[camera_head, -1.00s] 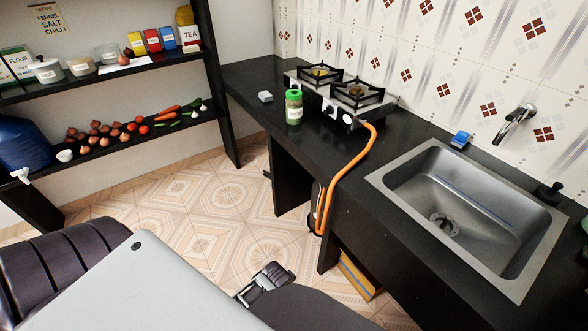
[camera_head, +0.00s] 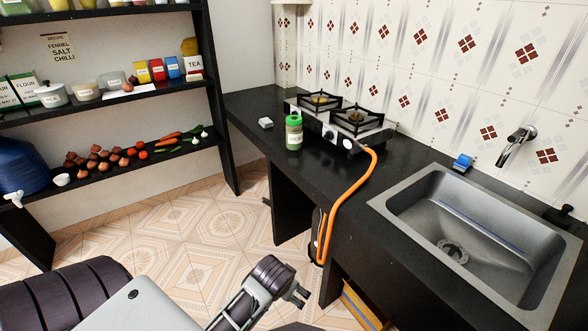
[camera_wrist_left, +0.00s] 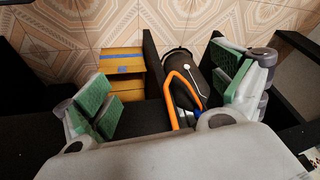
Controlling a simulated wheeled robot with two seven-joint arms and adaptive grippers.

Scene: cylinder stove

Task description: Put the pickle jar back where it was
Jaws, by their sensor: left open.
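The pickle jar (camera_head: 294,132), green with a bright green lid, stands upright on the black counter (camera_head: 262,106), in front of the two-burner stove (camera_head: 340,122). My left gripper (camera_head: 298,293) is low at the bottom centre of the head view, in front of the counter and well below and apart from the jar. The jar does not show in that view. My right gripper is not in view.
An orange hose (camera_head: 363,182) runs from the stove down under the counter to a dark cylinder (camera_wrist_left: 180,68). A sink (camera_head: 400,205) is at the right. Shelves (camera_head: 105,96) with tubs, packets and vegetables stand at the left. A small grey block (camera_head: 265,123) lies left of the jar.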

